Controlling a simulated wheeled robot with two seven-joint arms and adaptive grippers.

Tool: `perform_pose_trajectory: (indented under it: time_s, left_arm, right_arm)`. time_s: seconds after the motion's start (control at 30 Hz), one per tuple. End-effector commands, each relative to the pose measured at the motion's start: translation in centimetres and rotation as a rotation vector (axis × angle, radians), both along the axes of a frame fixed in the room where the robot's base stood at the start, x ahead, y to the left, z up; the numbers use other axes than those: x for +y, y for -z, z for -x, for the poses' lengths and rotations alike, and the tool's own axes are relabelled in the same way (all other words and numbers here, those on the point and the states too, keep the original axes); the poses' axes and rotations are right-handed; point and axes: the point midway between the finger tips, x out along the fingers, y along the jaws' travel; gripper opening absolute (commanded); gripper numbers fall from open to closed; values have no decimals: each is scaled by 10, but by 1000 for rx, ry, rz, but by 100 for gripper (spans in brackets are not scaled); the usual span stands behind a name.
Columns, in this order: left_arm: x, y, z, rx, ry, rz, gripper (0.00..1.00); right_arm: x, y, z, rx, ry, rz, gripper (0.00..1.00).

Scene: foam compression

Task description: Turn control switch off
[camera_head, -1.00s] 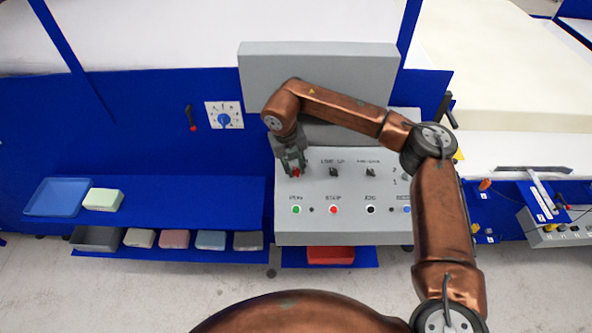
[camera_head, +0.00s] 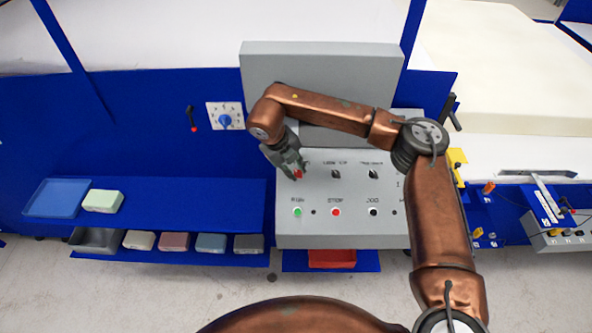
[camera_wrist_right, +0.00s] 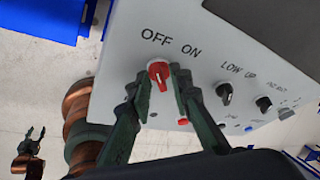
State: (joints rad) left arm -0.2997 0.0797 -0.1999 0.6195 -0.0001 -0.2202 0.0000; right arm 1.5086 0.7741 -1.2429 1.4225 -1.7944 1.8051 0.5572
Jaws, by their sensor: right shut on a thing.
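The control switch is a red knob (camera_wrist_right: 158,72) on the grey control panel, below the words OFF and ON in the right wrist view. In the head view the red knob (camera_head: 298,174) shows at the panel's upper left, partly covered by my gripper. My right gripper (camera_wrist_right: 160,80) has its dark green fingers on both sides of the knob and is shut on it. I cannot tell which label the knob points to. My right gripper (camera_head: 295,172) also shows in the head view. My left gripper (camera_wrist_right: 34,138) shows small in the right wrist view, empty with fingers apart.
The control panel (camera_head: 345,228) carries two black selector knobs and a row of buttons. A blue dial (camera_head: 225,120) is on the wall to its left. A blue tray (camera_head: 57,198) and foam blocks lie on shelves at the left. A red bin (camera_head: 332,258) is below the panel.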

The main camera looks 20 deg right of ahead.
Motion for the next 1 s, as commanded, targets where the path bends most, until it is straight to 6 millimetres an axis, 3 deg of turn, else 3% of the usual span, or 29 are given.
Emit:
perform_pose_trajectory:
  time_s: [0.17,0.2,0.27,0.63,1.0]
  left_arm:
    - [0,0,0,0,0,0,40]
    - [0,0,0,0,0,0,40]
    - [0,0,0,0,0,0,40]
    - [2,0,2,1,-1,-2,40]
    - [1,0,0,0,0,0,40]
  right_arm:
    - [0,-1,0,1,0,0,0]
    - [0,-1,0,1,1,0,21]
    - [0,-1,0,0,1,0,24]
    - [2,-7,0,-2,1,-2,24]
    - [24,-73,8,-4,1,0,24]
